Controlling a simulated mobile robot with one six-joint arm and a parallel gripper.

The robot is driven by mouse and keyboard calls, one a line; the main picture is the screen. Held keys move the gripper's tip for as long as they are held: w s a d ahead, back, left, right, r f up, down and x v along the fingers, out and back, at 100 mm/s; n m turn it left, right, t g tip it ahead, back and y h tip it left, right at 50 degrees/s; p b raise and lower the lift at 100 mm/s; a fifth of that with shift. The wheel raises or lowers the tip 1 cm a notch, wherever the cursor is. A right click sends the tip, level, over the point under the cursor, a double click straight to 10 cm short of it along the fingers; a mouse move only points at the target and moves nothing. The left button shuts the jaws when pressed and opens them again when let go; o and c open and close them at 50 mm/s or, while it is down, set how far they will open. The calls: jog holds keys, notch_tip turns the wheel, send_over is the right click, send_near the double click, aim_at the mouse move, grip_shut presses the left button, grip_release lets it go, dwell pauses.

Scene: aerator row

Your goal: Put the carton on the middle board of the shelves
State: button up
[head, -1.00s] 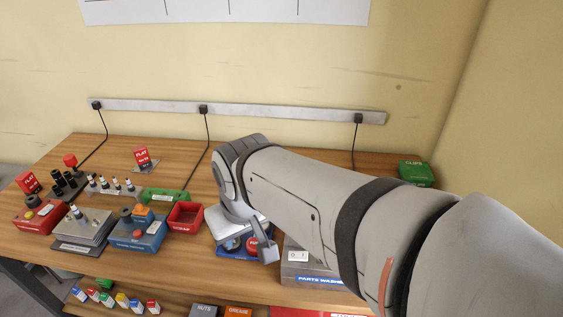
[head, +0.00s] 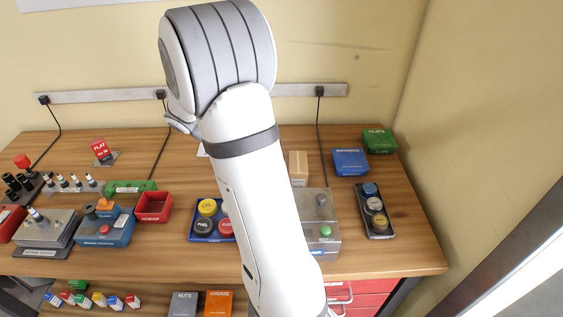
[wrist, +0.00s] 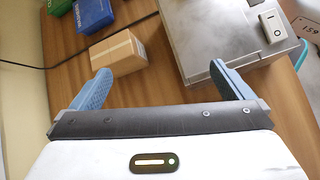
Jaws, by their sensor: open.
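The carton (head: 298,168) is a small brown cardboard box with a paler tape strip. It stands on the wooden bench behind a grey machine, just right of my arm in the head view. In the wrist view the carton (wrist: 118,60) lies ahead of my gripper (wrist: 165,82), nearer the left finger. The two blue fingers are wide apart with nothing held between them. The left fingertip overlaps the carton's near corner in the picture; I cannot tell whether they touch. In the head view my arm hides most of the gripper. I cannot make out the shelves in either view.
The grey machine (head: 321,207) stands close to the carton. Blue (head: 350,161) and green (head: 379,141) bins and a tray of round caps (head: 375,212) are to its right. A cable hangs beside the carton. Bare bench lies at the right front.

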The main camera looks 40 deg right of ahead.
aim_at(298, 161)
jog(key=w+d+f+n+g+h, duration=0.1)
jog(key=d+f, duration=0.1)
jog(key=d, duration=0.1)
jog(key=w+d+f+n+g+h, duration=0.1)
jog(key=w+d+f, duration=0.1)
jog(key=d+f, duration=0.1)
jog(key=w+d+f+n+g+h, duration=0.1)
jog(key=w+d+f+h, duration=0.1)
jog(key=d+f, duration=0.1)
jog(key=shift+d+n+g, duration=0.3)
jog(key=shift+d+n, duration=0.1)
jog(key=shift+d, duration=0.2)
jog(key=p+x, duration=0.2)
jog(key=x, duration=0.5)
jog(key=shift+s+d+f, duration=0.1)
jog(key=shift+s+d, duration=0.05)
jog(key=shift+d, duration=0.05)
jog(key=shift+s+d+f, duration=0.1)
jog(key=shift+d+f, duration=0.05)
jog(key=c, duration=1.3)
notch_tip(298, 161, up, 18)
jog(key=shift+r+b, duration=0.1)
jog(key=shift+b, duration=1)
